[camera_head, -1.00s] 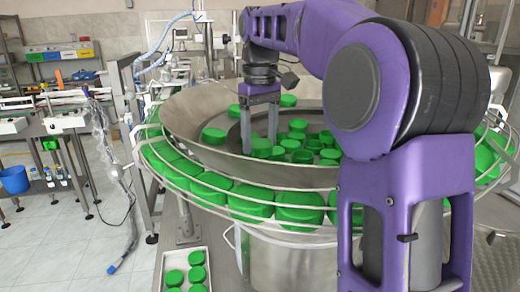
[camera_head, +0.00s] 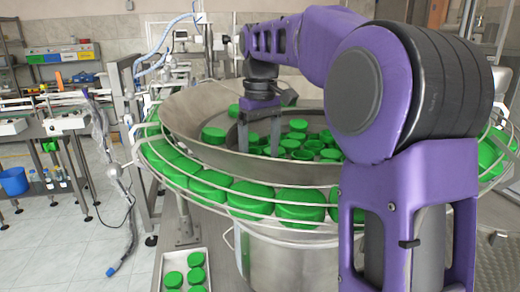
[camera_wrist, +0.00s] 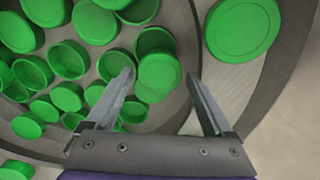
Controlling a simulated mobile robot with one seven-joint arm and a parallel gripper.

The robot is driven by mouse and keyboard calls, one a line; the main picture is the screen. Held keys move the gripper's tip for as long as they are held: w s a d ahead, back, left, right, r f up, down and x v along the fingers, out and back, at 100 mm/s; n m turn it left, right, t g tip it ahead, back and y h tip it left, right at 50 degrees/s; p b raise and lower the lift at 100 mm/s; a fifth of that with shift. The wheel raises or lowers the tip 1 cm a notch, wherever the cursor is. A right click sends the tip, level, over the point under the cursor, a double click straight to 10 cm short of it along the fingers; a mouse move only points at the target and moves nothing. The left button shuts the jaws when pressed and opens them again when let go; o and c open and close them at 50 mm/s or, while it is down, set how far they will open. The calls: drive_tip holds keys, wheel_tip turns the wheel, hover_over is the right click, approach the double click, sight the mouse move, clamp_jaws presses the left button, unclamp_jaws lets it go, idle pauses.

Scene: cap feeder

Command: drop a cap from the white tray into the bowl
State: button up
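The metal bowl (camera_head: 190,105) is a wide steel feeder with several green caps inside; its floor and rim also show in the wrist view (camera_wrist: 165,25). My gripper (camera_head: 258,136) is inside the bowl area, above its inner caps, fingers pointing down. In the wrist view my gripper (camera_wrist: 160,78) has its fingers spread apart with nothing clearly held; a green cap (camera_wrist: 160,71) shows beyond the gap, among the caps in the bowl. The white tray (camera_head: 178,258) stands at the bottom of the head view with several green caps (camera_head: 195,259) in it; its lower part is cut off.
A wire-railed track with several green caps (camera_head: 250,198) runs around the bowl. A metal drum (camera_head: 290,260) is below it. My purple arm hides the bowl's right side. Work tables (camera_head: 50,128) and a blue bucket (camera_head: 14,181) stand at the left, with open floor between.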

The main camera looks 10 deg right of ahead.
drive_tip(key=shift+o, duration=0.6)
wheel_tip(320, 180, up, 13)
drive_tip(key=p, duration=0.2)
drive_tip(key=shift+r, duration=0.15)
